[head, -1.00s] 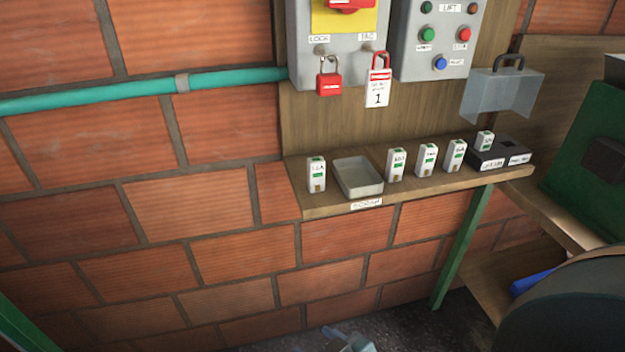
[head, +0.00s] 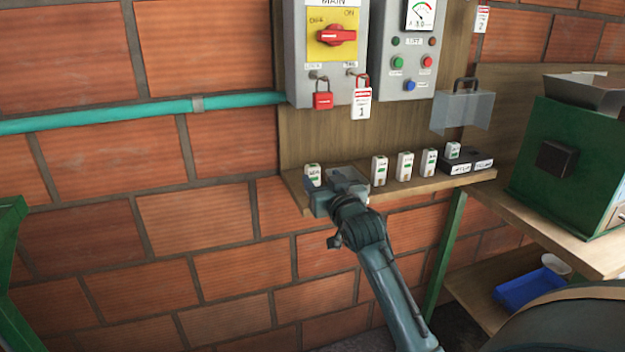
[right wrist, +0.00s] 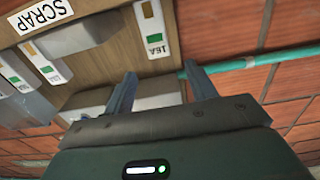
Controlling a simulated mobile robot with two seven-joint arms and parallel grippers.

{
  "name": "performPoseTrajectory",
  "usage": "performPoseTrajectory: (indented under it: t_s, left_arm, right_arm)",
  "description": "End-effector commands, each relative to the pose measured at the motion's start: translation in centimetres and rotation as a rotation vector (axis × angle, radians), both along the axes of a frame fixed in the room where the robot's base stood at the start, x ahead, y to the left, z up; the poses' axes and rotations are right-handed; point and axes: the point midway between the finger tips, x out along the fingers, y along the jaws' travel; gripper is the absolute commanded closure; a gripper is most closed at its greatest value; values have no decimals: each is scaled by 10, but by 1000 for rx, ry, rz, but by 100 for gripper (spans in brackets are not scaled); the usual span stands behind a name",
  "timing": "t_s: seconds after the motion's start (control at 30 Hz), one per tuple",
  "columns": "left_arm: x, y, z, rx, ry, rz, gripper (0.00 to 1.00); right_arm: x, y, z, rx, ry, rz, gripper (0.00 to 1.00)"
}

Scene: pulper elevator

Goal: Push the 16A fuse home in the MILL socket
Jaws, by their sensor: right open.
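A white fuse with a green mark (head: 312,175) stands at the left end of the wall shelf; its label reads 16A in the right wrist view (right wrist: 152,28). My right gripper (head: 342,182) is open and empty, over the shelf just right of this fuse and in front of the scrap tray. In the right wrist view the fuse shows beyond the gap between the fingers (right wrist: 161,74), not held. The black socket block (head: 472,165) sits at the shelf's right end with two white labels too small to read; a fuse (head: 452,150) stands at its left part. My left gripper is out of view.
The grey scrap tray (right wrist: 75,38) is partly hidden by my gripper in the head view. Several fuses (head: 404,165) stand between tray and socket block. A clear cover (head: 462,110) juts out above the block. Switch boxes with a red padlock (head: 322,100) and tag (head: 361,103) hang above.

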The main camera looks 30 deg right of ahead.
Motion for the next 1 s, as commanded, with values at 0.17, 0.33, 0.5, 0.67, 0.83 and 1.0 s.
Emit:
performPoseTrajectory:
  t_s: [0.17, 0.33, 0.5, 0.67, 0.83, 1.0]
  left_arm:
    - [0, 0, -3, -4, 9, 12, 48]
    - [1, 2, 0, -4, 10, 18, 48]
    - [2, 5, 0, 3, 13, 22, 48]
    - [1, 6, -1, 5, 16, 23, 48]
    - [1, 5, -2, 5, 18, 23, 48]
    - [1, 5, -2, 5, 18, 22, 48]
  right_arm:
    - [12, -3, 0, -1, 1, 1, 44]
    - [28, -7, 0, -1, 2, 1, 44]
    - [50, -13, -1, -1, 1, 1, 44]
    - [61, -15, -1, -1, 0, 2, 44]
    - [62, -15, -2, -2, 1, 2, 44]
    - [62, -15, -2, -2, 1, 1, 51]
